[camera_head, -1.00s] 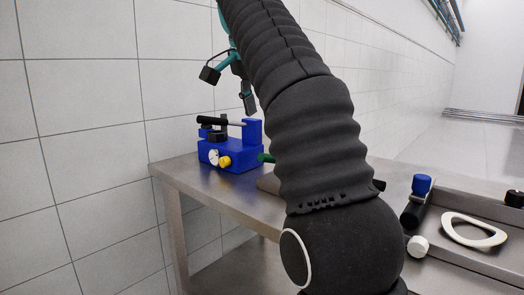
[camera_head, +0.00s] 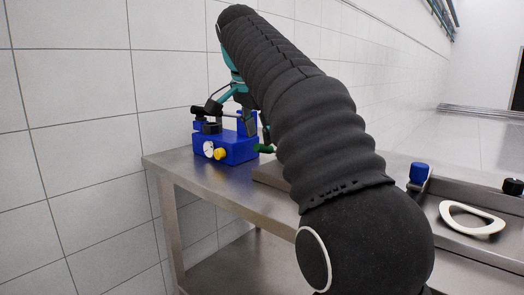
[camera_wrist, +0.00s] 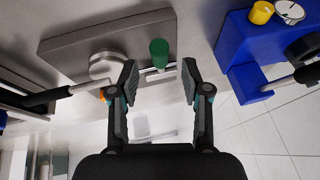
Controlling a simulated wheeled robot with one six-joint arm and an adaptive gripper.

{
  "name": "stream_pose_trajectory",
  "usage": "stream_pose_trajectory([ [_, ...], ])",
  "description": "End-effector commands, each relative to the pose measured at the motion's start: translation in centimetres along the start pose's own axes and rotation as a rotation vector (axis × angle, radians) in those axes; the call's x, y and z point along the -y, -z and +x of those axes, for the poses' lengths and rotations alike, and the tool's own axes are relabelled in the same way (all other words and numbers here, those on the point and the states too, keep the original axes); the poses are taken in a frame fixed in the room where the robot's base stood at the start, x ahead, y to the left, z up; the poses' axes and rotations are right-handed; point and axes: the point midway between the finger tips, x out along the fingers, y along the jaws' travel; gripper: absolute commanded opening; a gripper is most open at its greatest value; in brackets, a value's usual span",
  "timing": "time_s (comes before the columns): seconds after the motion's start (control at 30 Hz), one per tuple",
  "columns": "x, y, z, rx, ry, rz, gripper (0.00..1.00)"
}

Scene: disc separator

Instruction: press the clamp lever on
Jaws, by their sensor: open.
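A green handle (camera_wrist: 158,52) on a small metal bracket shows in the wrist view at the edge of a grey plate (camera_wrist: 75,50). It also shows in the head view (camera_head: 263,148), just right of the blue device. My gripper (camera_wrist: 160,75) is open, with the green handle seen between its fingers; I cannot tell any contact. The blue device (camera_head: 238,149) carries a black-handled lever (camera_head: 199,112), a white gauge (camera_head: 208,149) and a yellow knob (camera_head: 220,154). In the wrist view the device (camera_wrist: 245,60) is at upper right. I cannot tell which handle is the clamp lever.
A round metal piece (camera_wrist: 107,65) and a black-handled rod (camera_wrist: 40,98) lie left of my fingers. The steel table (camera_head: 210,184) stands by a tiled wall. At right a tray holds a white ring (camera_head: 472,219) and a blue-capped item (camera_head: 419,173).

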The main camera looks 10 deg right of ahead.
Motion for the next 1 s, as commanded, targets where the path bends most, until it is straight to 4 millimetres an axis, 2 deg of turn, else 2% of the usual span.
stream_pose_trajectory([
  [0.03, -0.1, -0.1, 1.1, 0.001, -0.002, 0.0, 0.47],
  [0.1, -0.1, -0.1, 2.1, 0.0, -0.001, 0.0, 0.47],
  [0.3, -0.1, 0.0, 3.9, 0.001, -0.001, 0.0, 0.47],
  [0.67, 0.0, 0.0, 4.3, 0.0, 0.001, 0.0, 0.47],
  [0.7, 0.0, 0.0, 4.3, 0.0, 0.001, 0.0, 0.45],
  [0.83, 0.0, 0.0, 4.3, 0.0, 0.001, 0.0, 0.12],
  [0.9, 0.0, 0.0, 4.3, 0.0, 0.001, 0.0, 0.0],
  [1.0, 0.0, 0.0, 4.3, 0.0, 0.001, 0.0, 0.0],
])
